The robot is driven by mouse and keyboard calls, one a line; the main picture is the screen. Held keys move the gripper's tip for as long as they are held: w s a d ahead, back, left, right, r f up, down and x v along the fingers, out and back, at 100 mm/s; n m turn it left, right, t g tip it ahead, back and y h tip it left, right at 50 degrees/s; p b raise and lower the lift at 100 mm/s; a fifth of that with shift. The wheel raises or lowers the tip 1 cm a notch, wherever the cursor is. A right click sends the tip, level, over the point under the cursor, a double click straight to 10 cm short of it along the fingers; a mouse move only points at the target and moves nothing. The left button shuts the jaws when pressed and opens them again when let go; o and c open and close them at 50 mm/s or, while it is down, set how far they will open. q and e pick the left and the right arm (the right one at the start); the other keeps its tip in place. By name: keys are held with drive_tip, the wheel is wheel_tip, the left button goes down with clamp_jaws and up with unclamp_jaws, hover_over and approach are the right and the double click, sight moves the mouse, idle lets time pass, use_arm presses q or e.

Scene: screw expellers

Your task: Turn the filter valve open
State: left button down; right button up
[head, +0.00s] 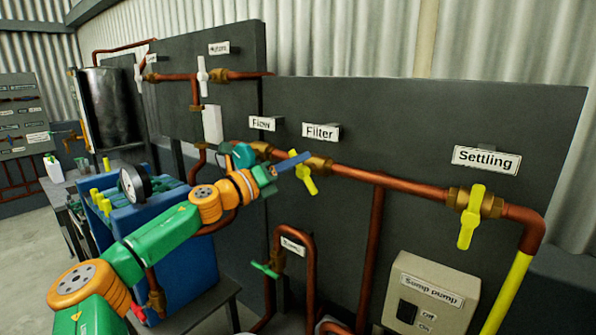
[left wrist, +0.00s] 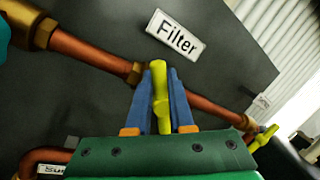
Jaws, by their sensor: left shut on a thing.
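The filter valve has a yellow handle (head: 305,179) on a brass body (head: 319,164) in the copper pipe, below the "Filter" label (head: 321,131). In the head view the handle slants downward to the right. In the left wrist view the yellow handle (left wrist: 160,97) stands between the two blue fingers of my left gripper (left wrist: 160,98). My left gripper (head: 294,163) also shows in the head view, reaching the handle from the left. It is shut on the handle. The valve's brass body is partly hidden behind the fingers in the wrist view. My right gripper is not in view.
A green-handled valve (head: 265,269) and the sump pump switch box (head: 431,294) are lower down. A blue machine with a gauge (head: 135,185) stands behind my left arm. Pipes run along the dark panel (head: 400,130).

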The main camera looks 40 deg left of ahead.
use_arm(q)
drive_tip(key=shift+s+a+f+n+t+y+b, duration=0.2)
drive_tip(key=shift+n+y+b, duration=0.6)
drive_tip(key=shift+n, duration=1.3)
drive_tip(key=shift+w+a+f+n+t+y+b, duration=0.2)
drive_tip(key=shift+f+n+y+b, duration=0.5)
drive_tip(key=shift+n, duration=1.4)
drive_tip(key=shift+s+a+f+n+t+y+b, duration=0.15)
drive_tip(key=shift+n+y+b, duration=0.65)
drive_tip(key=shift+n, duration=1.6)
drive_tip(key=c, duration=0.8)
unclamp_jaws()
drive_tip(key=shift+w, duration=0.2)
drive_tip(key=a+b+v, duration=0.1)
drive_tip(key=b+v, duration=0.6)
drive_tip(key=b, duration=0.3)
drive_tip(key=shift+d, duration=0.5)
